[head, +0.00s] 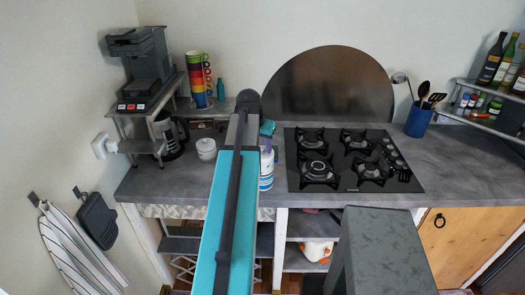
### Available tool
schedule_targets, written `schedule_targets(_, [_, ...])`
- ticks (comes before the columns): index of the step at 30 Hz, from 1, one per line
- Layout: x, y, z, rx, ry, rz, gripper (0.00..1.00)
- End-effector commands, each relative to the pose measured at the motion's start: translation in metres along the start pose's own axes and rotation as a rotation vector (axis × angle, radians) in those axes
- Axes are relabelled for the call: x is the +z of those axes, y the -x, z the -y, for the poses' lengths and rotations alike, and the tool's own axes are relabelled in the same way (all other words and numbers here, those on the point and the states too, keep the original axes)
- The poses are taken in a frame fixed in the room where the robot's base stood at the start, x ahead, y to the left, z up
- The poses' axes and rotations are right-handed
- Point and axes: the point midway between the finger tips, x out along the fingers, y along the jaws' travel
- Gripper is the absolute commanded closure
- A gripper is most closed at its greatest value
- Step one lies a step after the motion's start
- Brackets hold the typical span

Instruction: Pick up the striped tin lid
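A striped tin (266,178), white with blue bands, stands on the grey counter just right of my raised arm. The arm hides its left side. Its lid is at the top, where a small pale purple patch shows, but I cannot make out the lid clearly. My gripper (267,131) is partly in view as a small teal and dark part directly above the tin, mostly behind my arm. Its fingertips are too small and hidden to tell whether they are open or touching the lid.
A black gas hob (350,160) lies to the right of the tin. A white lidded pot (206,149) stands to the left. Further left are a coffee machine (140,70) on a shelf and stacked coloured mugs (198,78). A blue utensil pot (418,121) stands right. Counter left of my arm is partly clear.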

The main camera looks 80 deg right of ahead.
Motion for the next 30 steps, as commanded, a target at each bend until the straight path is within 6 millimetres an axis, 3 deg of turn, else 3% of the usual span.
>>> schedule_targets(12, [0.0001,0.0003,0.0003,0.000,0.001,0.000,0.65])
schedule_targets(18, [0.0002,0.0003,0.0004,0.000,0.001,0.000,0.99])
schedule_targets(30, [0.0001,0.0005,0.0005,0.000,0.001,0.000,1.00])
